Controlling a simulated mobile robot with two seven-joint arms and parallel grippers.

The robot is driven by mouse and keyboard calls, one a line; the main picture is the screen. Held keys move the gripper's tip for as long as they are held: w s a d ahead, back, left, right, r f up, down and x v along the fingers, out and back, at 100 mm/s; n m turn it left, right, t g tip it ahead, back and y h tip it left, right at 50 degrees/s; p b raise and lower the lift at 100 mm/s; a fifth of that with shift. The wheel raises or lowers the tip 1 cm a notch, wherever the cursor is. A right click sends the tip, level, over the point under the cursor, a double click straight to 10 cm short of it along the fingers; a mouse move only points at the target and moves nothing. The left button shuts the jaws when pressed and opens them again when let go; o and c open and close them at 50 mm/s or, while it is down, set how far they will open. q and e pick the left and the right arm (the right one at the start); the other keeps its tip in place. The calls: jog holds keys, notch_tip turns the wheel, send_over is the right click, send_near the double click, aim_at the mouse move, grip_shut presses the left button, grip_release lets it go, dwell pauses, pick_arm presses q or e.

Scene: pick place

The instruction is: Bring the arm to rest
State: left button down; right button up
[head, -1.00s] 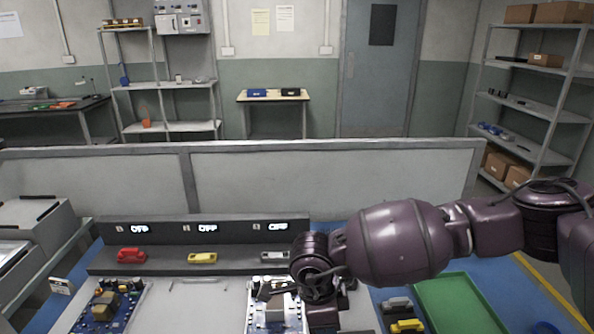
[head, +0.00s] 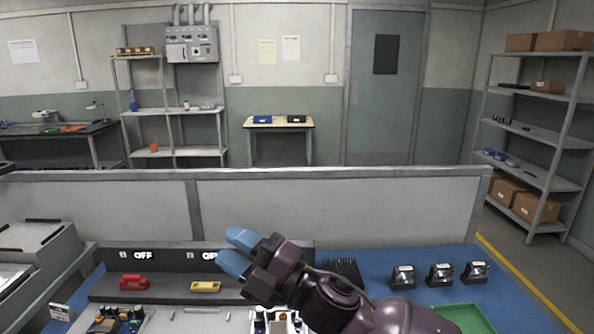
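My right gripper (head: 237,251) is raised over the workbench at the lower middle of the head view. Its two blue fingers point left and stand apart, with nothing between them. My purple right arm comes in from the bottom edge. Behind the gripper is a dark grey rack with "OFF" displays; the gripper hides its right part. A red part (head: 134,282) and a yellow part (head: 205,286) sit on the rack's ledge, left of the gripper. My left gripper is not in view.
A board (head: 278,323) lies below the gripper, partly cut off. A green tray (head: 472,318) and several black devices (head: 440,274) are on the blue bench at the right. A grey partition (head: 330,212) runs behind the bench. Another populated board (head: 118,318) is at lower left.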

jog(key=w+d+f+m+t+h, duration=0.5)
jog(key=d+f+m+t+h, duration=0.35)
jog(key=d+m, duration=0.4)
jog(key=s+d+f+m+h, duration=0.3)
jog(key=s+d+f+m, duration=0.1)
jog(key=d+f, duration=0.2)
jog(key=s+d+f+m+g+h, duration=0.1)
jog(key=s+d+f+m+h, duration=0.2)
jog(key=d+f, duration=0.4)
jog(key=s+d+f+m+g+h, duration=0.1)
jog(key=s+d+f+m+h, duration=0.3)
jog(key=d+f+m, duration=0.3)
jog(key=shift+s+f+m+h, duration=0.15)
jog(key=shift+f, duration=0.75)
jog(key=shift+s+f+m+h, duration=0.1)
jog(key=shift+s+f, duration=0.05)
jog(key=shift+f, duration=0.7)
jog(key=s+d+f+m+g+h, duration=0.1)
jog(key=s+d+f, duration=0.1)
jog(key=s+f, duration=0.2)
jog(key=s+d+f+g+h, duration=0.1)
jog(key=s+d+f, duration=0.1)
jog(key=s+f, duration=0.3)
jog(key=s, duration=0.4)
jog(key=shift+s+d+m+g, duration=0.3)
jog(key=shift+d+m+g, duration=0.05)
jog(key=shift+m, duration=0.05)
